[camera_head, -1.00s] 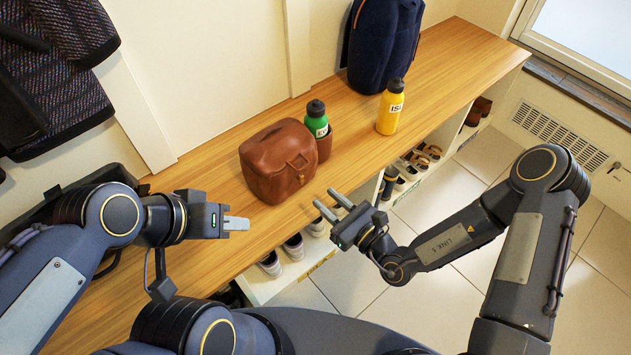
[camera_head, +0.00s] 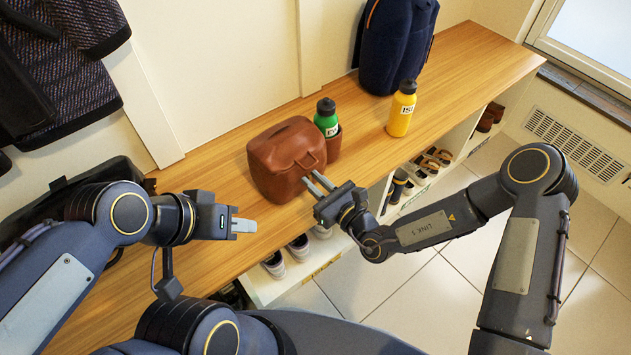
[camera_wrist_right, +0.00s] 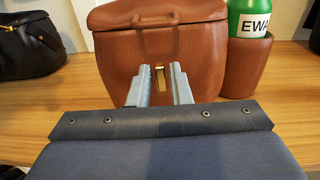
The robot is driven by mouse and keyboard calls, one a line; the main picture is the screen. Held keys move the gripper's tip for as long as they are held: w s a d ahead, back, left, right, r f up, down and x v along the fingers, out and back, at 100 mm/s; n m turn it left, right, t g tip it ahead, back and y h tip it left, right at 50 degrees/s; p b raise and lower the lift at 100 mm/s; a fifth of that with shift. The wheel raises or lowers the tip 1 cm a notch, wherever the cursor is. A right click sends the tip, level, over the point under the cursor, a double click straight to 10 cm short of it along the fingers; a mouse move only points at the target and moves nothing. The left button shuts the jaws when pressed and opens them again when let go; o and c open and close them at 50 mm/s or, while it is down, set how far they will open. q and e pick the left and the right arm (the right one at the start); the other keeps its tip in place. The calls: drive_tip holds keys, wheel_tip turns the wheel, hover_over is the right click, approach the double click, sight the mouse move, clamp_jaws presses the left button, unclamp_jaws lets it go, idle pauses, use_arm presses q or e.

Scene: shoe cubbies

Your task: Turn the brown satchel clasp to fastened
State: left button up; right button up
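The brown satchel (camera_head: 287,160) stands upright on the wooden bench, its flap down over the front. In the right wrist view the satchel (camera_wrist_right: 205,65) fills the upper middle, and its small brass clasp (camera_wrist_right: 159,78) shows between my fingertips. My right gripper (camera_head: 318,184) is at the satchel's front; in the wrist view its two fingers (camera_wrist_right: 160,85) are apart, one on each side of the clasp, with a gap visible. Whether they touch it I cannot tell. My left gripper (camera_head: 243,226) is over the bench, left of and nearer than the satchel, apparently with its fingers together and empty.
A green bottle (camera_head: 326,118) sits in a brown side holder (camera_head: 333,144) at the satchel's right. A yellow bottle (camera_head: 401,108) and a navy backpack (camera_head: 395,45) stand farther right on the bench (camera_head: 365,150). A black bag (camera_wrist_right: 28,45) is left of the satchel.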

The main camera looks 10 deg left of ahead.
clamp_jaws()
